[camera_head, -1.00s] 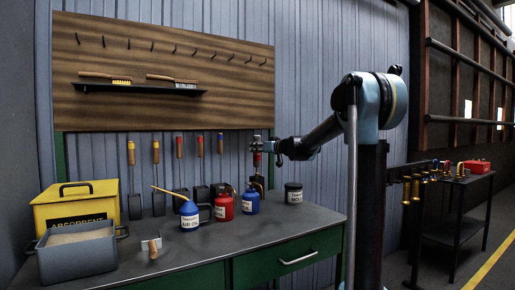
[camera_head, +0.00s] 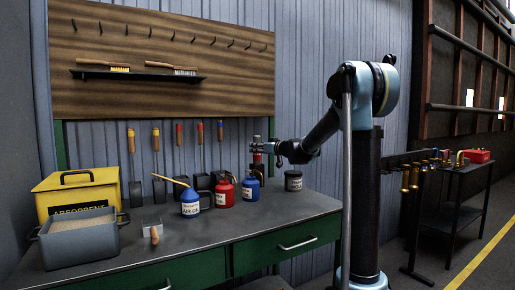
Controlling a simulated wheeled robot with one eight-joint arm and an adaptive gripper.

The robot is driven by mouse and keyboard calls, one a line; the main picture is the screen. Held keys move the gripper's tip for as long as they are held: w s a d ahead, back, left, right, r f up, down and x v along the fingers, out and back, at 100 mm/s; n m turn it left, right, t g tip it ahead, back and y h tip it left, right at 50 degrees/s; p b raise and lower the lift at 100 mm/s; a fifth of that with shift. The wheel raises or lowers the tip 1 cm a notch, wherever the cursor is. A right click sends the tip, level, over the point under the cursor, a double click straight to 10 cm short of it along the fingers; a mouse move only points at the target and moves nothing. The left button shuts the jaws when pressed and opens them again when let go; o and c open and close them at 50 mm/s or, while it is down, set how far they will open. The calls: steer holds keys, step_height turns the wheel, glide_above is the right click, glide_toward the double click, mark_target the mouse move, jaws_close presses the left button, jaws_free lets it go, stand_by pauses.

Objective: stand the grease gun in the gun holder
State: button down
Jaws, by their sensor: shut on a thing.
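My gripper (camera_head: 263,148) is shut on the grease gun (camera_head: 257,158), above the back right part of the bench. The gun is small in view, roughly upright, with a red part and a grey top. Its lower end goes down behind the blue bottle (camera_head: 250,190). A dark shape (camera_head: 259,171) below it may be the gun holder. I cannot tell whether the gun is inside it or above it.
The bench (camera_head: 190,245) also bears a red can (camera_head: 224,194), an oil bottle (camera_head: 190,203), a dark jar (camera_head: 293,181), a yellow absorbent box (camera_head: 85,187) and a grey tray (camera_head: 80,247). The bench's front right is clear.

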steer(key=shift+f, duration=1.35)
steer(key=c, duration=1.1)
jaws_free()
steer(key=shift+s+d, duration=0.1)
steer(key=v, duration=1.1)
steer(key=shift+s+d+f, duration=0.15)
steer(key=shift+s+d, duration=0.1)
steer(key=shift+d, duration=0.05)
